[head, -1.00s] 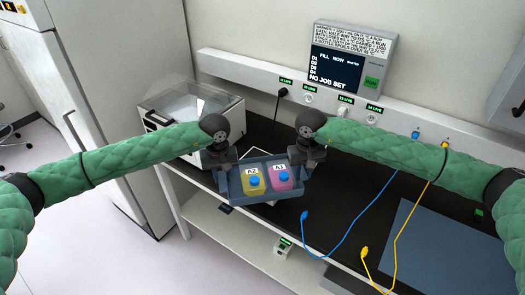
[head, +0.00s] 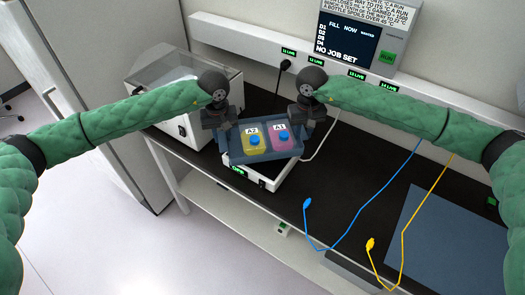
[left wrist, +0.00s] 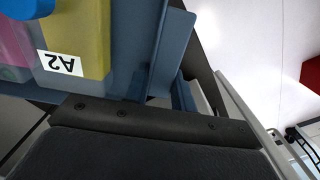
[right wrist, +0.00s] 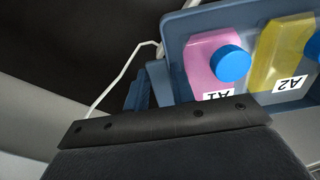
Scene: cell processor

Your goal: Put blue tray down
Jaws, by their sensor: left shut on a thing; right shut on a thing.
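The blue tray (head: 237,156) is held between my two grippers in the head view. It holds a yellow bottle labelled A2 (head: 253,146) and a pink bottle labelled A1 (head: 280,144), both with blue caps. My left gripper (head: 222,135) is shut on the tray's left end and my right gripper (head: 296,133) on its right end. The tray is over a white device (head: 263,182) on the black bench; I cannot tell whether it touches it. The tray wall also shows in the left wrist view (left wrist: 172,45) and the right wrist view (right wrist: 178,50).
A white box with a clear lid (head: 170,75) stands left of the tray. A control panel reading "NO JOB SET" (head: 358,38) is on the wall. Blue (head: 355,225) and yellow (head: 407,222) cables and a blue-grey mat (head: 450,240) lie to the right.

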